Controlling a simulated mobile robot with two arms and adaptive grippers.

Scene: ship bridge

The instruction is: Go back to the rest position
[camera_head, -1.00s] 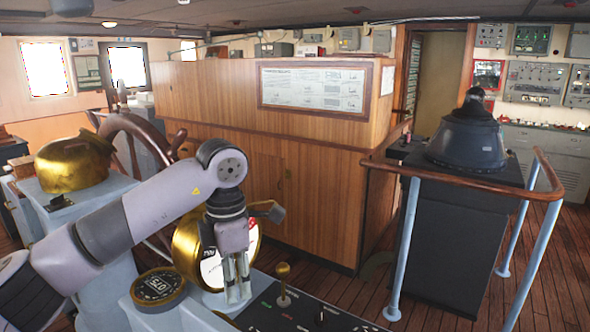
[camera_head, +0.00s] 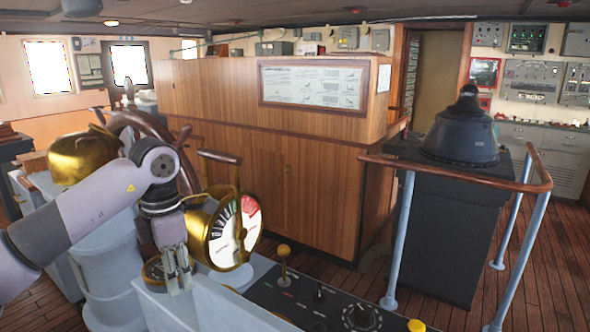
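My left gripper (camera_head: 178,272) points down at the lower left of the head view, its arm coming in from the left. Its two fingers are close together, with nothing visible between them. It is in front of the round compass-like dial (camera_head: 152,270) and left of the brass engine telegraph (camera_head: 236,232). The telegraph has a white and red dial face and a brown-handled lever (camera_head: 221,157) standing up. My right gripper is not in view.
A grey console (camera_head: 300,300) with a brass-knobbed lever (camera_head: 284,262) runs along the bottom. A wooden ship's wheel (camera_head: 140,122) and brass binnacle (camera_head: 82,157) stand at left. A wooden rail (camera_head: 460,168) stands at right around a dark pedestal. Plank floor lies open beyond.

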